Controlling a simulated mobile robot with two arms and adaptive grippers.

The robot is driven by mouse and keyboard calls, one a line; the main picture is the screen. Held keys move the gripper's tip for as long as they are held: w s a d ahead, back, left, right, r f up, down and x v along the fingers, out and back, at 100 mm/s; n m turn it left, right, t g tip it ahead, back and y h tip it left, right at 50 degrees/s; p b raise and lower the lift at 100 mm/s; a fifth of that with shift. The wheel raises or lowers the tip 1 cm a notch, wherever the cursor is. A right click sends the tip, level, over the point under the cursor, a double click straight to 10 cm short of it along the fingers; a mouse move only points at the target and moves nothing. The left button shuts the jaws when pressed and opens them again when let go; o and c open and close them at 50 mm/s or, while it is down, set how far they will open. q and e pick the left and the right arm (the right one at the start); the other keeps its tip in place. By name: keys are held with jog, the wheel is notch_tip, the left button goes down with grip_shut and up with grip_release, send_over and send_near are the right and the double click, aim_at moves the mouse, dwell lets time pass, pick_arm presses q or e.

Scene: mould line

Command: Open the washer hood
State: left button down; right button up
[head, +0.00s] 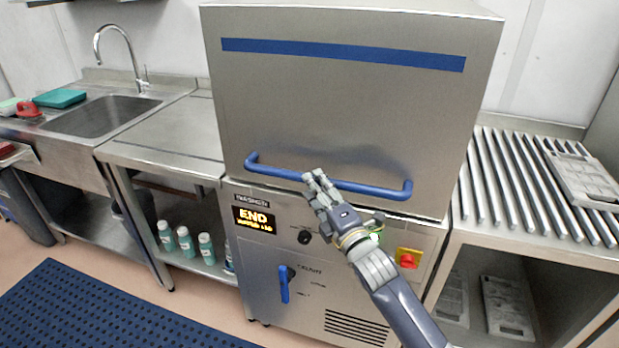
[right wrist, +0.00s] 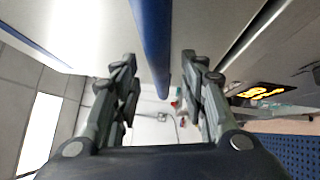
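The washer hood (head: 340,110) is a large steel box with a blue stripe, and it is down on the washer body (head: 330,285). Its blue bar handle (head: 370,188) runs across the lower front. My right gripper (head: 316,180) is at the handle, left of its middle. In the right wrist view, the handle (right wrist: 152,40) runs between the two spread fingers of my right gripper (right wrist: 160,68), with a gap on each side. The gripper is open. My left gripper is not in view.
The display (head: 254,219) reads END. A red switch on yellow (head: 408,259) and a blue lever (head: 284,284) are below the hood. A sink (head: 100,117) stands left. A slatted rack (head: 530,185) with a grey mould (head: 588,178) is right. Bottles (head: 186,241) stand on the lower left shelf.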

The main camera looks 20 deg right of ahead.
jog(key=shift+x, duration=1.85)
jog(key=shift+c, duration=0.6)
grip_shut()
